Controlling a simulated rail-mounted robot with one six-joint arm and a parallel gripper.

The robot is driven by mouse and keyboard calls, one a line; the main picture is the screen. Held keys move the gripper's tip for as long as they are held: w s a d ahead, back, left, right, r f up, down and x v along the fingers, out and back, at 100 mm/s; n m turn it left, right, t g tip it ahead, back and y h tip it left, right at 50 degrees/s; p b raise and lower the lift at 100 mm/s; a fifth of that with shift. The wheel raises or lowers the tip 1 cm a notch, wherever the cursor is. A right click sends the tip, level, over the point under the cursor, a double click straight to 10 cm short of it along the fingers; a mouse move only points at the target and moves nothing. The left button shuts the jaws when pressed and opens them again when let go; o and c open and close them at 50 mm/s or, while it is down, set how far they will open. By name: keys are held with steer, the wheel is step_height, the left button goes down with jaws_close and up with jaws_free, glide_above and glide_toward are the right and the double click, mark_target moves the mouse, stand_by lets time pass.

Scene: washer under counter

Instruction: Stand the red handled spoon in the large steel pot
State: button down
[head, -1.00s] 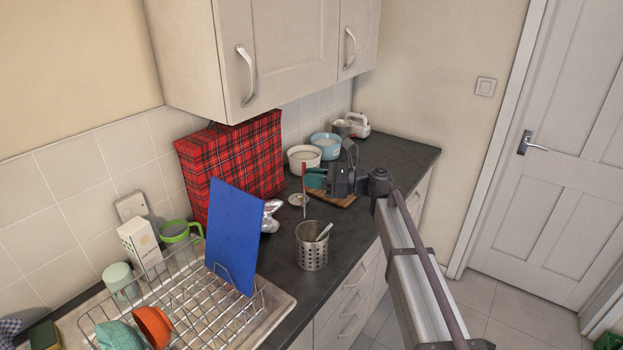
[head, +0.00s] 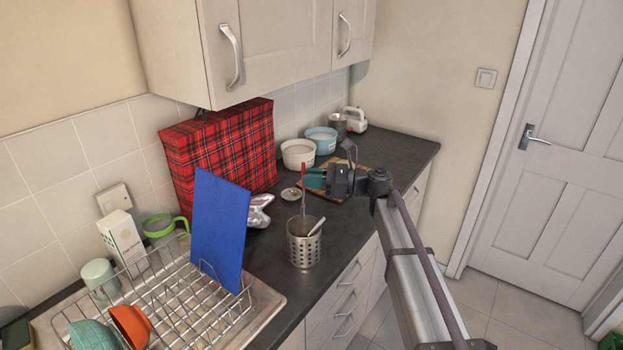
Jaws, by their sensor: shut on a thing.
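My gripper (head: 310,178) with teal fingers is shut on the red handled spoon (head: 304,194) near its red handle. The spoon hangs about upright, handle up. A perforated steel pot (head: 304,247) stands on the counter, and the spoon's lower end shows right at or just above its back rim. I cannot tell whether that end is inside, above or behind the pot. Another utensil (head: 316,227) leans in the pot toward the right. A smaller plain steel container (head: 337,126) stands at the back of the counter.
A dish rack (head: 180,310) with a blue board (head: 219,230) and bowls stands at the left front. A red tartan bag (head: 225,150) is against the wall. White (head: 298,154) and blue (head: 321,140) bowls and a wooden board (head: 352,172) are behind. Wall cupboards (head: 270,45) hang above.

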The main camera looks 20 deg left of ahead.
step_height(320, 180, down, 4)
steer(key=b, duration=0.3)
steer(key=shift+r, duration=0.1)
steer(key=c, duration=1)
jaws_free()
steer(key=shift+r, duration=0.1)
step_height(320, 180, up, 8)
steer(key=p, duration=0.8)
